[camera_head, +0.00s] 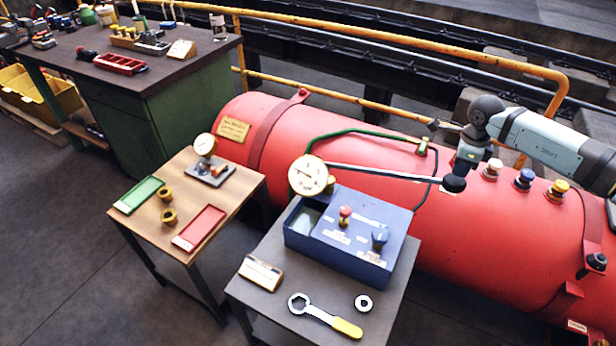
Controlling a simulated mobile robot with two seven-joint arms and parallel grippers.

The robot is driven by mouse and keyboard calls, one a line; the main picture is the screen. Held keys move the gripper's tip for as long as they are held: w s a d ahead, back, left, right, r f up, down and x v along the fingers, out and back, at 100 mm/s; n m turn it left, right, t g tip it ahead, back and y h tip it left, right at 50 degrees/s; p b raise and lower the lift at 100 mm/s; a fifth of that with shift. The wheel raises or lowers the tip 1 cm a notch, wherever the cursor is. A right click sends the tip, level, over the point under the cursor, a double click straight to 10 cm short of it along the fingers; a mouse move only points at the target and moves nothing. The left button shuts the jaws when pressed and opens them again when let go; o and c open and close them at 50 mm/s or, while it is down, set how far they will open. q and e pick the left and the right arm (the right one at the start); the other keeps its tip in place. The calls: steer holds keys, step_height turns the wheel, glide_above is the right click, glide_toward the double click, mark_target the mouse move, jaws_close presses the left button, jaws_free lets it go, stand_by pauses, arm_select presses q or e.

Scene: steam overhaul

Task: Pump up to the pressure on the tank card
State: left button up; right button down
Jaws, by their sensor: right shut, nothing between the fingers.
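The red tank (335,150) lies across the middle, with a brass-coloured plate (234,129) at its left end; I cannot read its text. The blue pump box (345,240) stands on a grey table, with a red knob (345,213) and a blue knob (379,237) on top. A round white gauge (309,175) stands at its back; its reading is too small to be sure of. A long metal lever (390,174) runs right from the box to a black knob (454,184). My right gripper (463,166) is shut and empty, just above that knob; contact is unclear. My left gripper is out of view.
The grey table also holds a small sign (261,272), a yellow-handled wrench (325,316) and a ring (363,303). A wooden table (150,222) with trays stands left. Valves (524,180) line the tank top. A yellow rail (400,44) runs behind.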

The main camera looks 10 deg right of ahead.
steer(key=shift+f+b, duration=0.7)
steer(key=shift+f, duration=0.55)
arm_select(q)
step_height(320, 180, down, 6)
steer(key=b, duration=0.9)
arm_select(e)
step_height(320, 180, down, 14)
step_height(320, 180, up, 17)
steer(key=p, duration=1)
steer(key=shift+f+p, duration=0.2)
steer(key=shift+p, duration=0.15)
steer(key=shift+r, duration=0.15)
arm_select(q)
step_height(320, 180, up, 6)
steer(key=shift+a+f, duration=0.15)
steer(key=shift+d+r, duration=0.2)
